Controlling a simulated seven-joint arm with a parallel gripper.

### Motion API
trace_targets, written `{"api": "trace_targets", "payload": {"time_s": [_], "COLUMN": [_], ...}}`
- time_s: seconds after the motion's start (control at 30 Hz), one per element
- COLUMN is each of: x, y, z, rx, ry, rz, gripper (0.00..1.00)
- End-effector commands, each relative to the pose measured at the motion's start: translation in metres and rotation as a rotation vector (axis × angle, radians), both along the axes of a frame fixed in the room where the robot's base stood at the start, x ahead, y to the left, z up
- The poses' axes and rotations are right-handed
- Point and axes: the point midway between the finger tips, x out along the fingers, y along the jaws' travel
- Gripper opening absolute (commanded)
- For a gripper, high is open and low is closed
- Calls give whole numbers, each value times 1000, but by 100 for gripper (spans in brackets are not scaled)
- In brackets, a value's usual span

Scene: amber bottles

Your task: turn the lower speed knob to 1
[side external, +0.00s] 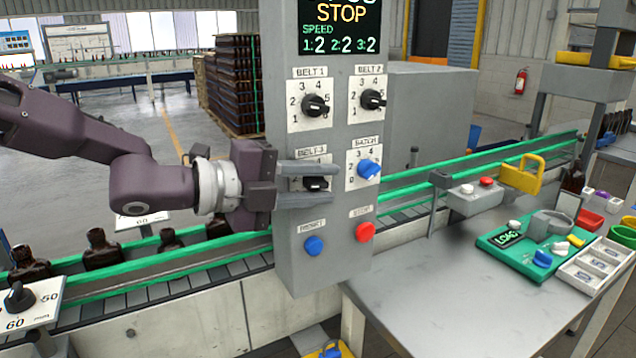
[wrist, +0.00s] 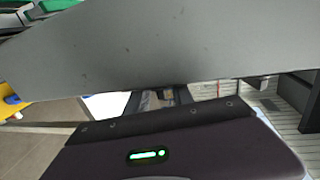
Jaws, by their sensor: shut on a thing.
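The lower speed knob (side external: 316,184) is the black one under the BELT 3 label on the grey control panel (side external: 340,130). My gripper (side external: 322,184) reaches in from the left, one finger above the knob and one below, and is shut on it. The fingers cover much of its dial, so I cannot read the pointer clearly. The display (side external: 340,28) reads STOP, with speeds 1:2, 2:2 and 3:2. In the wrist view, a broad grey surface fills the upper part above my gripper body; knob and fingertips are not clear there.
The BELT 1 knob (side external: 315,105) and BELT 2 knob (side external: 372,99) sit above. A blue BATCH knob (side external: 368,169) is close to the right. A blue button (side external: 314,245) and a red button (side external: 362,231) lie below. A conveyor with amber bottles (side external: 102,250) runs behind the panel.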

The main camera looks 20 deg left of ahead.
Motion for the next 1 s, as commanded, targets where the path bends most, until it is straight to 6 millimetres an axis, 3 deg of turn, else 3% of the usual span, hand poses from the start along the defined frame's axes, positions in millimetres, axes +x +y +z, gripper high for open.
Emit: {"api": "trace_targets", "payload": {"time_s": [0.6, 1.0], "x": [1, 0], "y": [1, 1], "z": [-2, 0], "rx": [-299, -389], "ry": [-299, -390], "rz": [3, 2], "gripper": [0, 0]}}
